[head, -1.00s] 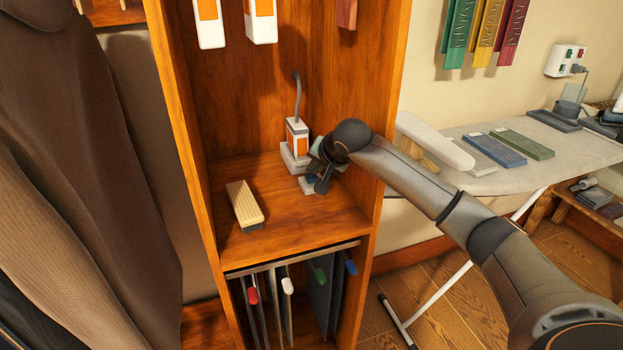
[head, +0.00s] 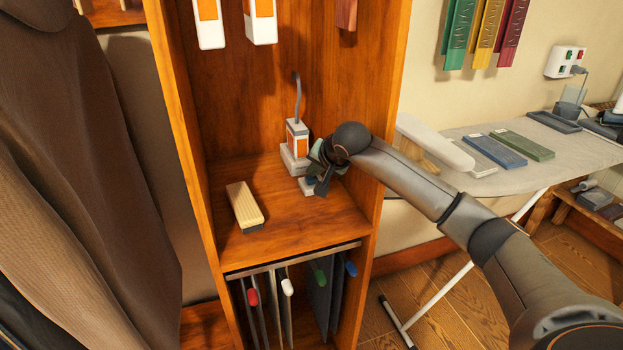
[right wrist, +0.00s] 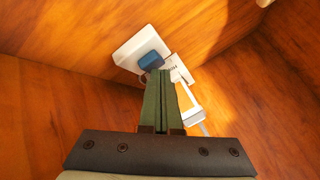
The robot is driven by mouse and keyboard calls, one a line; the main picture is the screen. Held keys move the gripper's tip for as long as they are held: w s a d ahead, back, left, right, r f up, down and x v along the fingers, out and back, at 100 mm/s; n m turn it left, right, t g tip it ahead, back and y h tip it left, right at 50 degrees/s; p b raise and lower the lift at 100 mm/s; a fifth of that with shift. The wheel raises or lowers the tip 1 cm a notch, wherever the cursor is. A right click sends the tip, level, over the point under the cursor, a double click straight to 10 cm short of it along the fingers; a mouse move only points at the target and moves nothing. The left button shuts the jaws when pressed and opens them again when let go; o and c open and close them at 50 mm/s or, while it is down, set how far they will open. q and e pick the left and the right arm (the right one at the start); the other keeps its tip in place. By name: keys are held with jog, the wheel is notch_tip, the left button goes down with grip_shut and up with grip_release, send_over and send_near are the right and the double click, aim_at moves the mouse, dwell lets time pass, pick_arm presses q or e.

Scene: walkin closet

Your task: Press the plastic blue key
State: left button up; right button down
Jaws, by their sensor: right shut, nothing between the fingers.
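The blue key (right wrist: 151,60) sits on a white base plate (right wrist: 133,50) in the right wrist view. In the head view a bit of it (head: 308,181) shows at the front of the white and orange device (head: 297,138), largely hidden by my gripper. My right gripper (head: 319,188) is shut and empty inside the cabinet, over the front of the device. In the right wrist view its green fingers (right wrist: 158,74) are together and their tips overlap the near edge of the key. I cannot tell whether they touch it. My left gripper is not in view.
A beige brush-like block (head: 243,204) lies on the wooden shelf (head: 290,228) left of the device. The cabinet's right wall (head: 385,110) is close to my right forearm. An ironing board (head: 590,150) stands to the right. Brown garments (head: 80,170) hang at the left.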

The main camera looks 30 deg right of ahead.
jog(key=shift+r+p, duration=0.4)
jog(key=shift+r, duration=0.25)
jog(key=shift+r, duration=0.15)
notch_tip(320, 180, up, 6)
jog(key=p, duration=0.4)
dwell(1.0)
